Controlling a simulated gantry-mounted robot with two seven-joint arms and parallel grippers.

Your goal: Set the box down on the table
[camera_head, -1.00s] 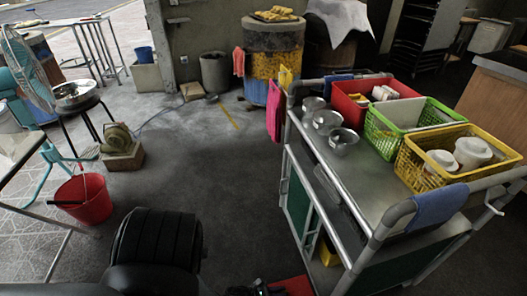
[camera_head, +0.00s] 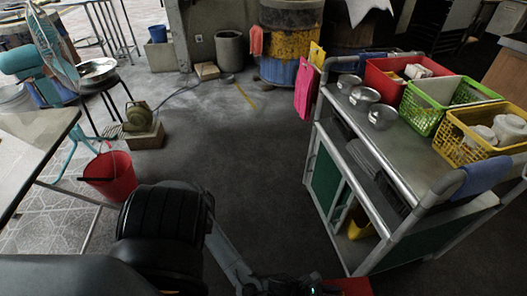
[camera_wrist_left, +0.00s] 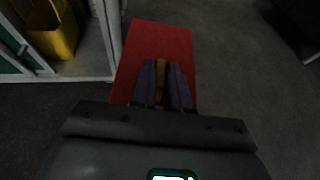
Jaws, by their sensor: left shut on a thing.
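A flat red box (camera_wrist_left: 155,40) fills the upper middle of the left wrist view. My left gripper (camera_wrist_left: 163,85) is shut on it, and a narrow brown-yellow strip of it shows between the fingers. In the head view a corner of the red box (camera_head: 346,287) shows at the bottom edge, beside my left gripper (camera_head: 290,289), low in front of the trolley. Most of the box is cut off there. A table (camera_head: 32,130) with a pale top stands at the left edge, away from the box. My right gripper is not in view.
A metal trolley (camera_head: 400,135) with red, green and yellow baskets and steel bowls stands at the right. A red bucket (camera_head: 110,177), a fan (camera_head: 52,45) and a stool (camera_head: 97,70) stand at the left. The dark floor (camera_head: 235,140) between is clear.

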